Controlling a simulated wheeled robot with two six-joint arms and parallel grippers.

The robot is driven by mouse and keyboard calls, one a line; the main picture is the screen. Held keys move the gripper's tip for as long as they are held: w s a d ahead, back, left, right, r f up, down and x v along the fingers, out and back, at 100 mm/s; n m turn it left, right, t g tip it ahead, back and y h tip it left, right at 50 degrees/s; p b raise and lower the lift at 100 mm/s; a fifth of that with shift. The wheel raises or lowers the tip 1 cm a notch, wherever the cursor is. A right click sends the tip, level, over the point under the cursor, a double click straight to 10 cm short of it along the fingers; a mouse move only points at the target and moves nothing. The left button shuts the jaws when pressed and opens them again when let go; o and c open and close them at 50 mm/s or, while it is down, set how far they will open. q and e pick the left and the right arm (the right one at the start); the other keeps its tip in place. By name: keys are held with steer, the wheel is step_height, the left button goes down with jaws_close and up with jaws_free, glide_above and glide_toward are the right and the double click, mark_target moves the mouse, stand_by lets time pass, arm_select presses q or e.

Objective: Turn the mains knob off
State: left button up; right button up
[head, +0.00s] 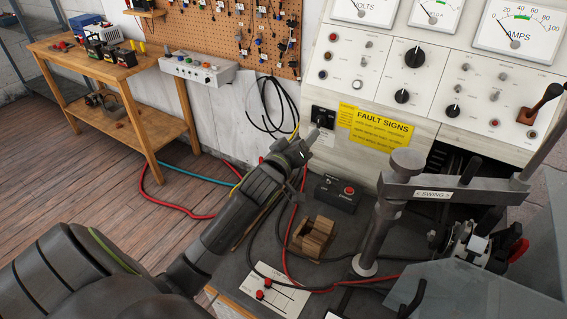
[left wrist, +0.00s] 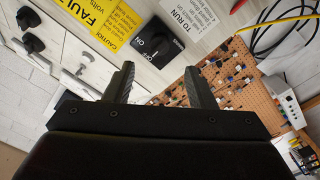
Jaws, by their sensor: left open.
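The mains knob (head: 323,117) is a black knob on a black square plate, low on the pale panel left of the yellow fault signs label. It also shows in the left wrist view (left wrist: 156,42), beyond the fingertips, with white ON lettering on its plate. My left gripper (head: 307,143) is below and slightly left of the knob in the head view. Its two fingers also show in the left wrist view (left wrist: 158,84), spread apart with nothing between them. The gripper looks apart from the knob. My right gripper is in neither view.
A yellow fault signs label (head: 381,128) is right of the knob. Black cables (head: 270,105) hang to its left. Below on the bench are a small black box with a red button (head: 338,192), a wooden block (head: 312,236) and a grey swing arm (head: 455,190).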

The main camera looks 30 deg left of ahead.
arm_select(q)
steer(key=s+b, duration=0.1)
steer(key=s, duration=0.8)
steer(key=shift+s+d, duration=0.25)
steer(key=shift+s, duration=0.1)
steer(key=shift+f, duration=0.1)
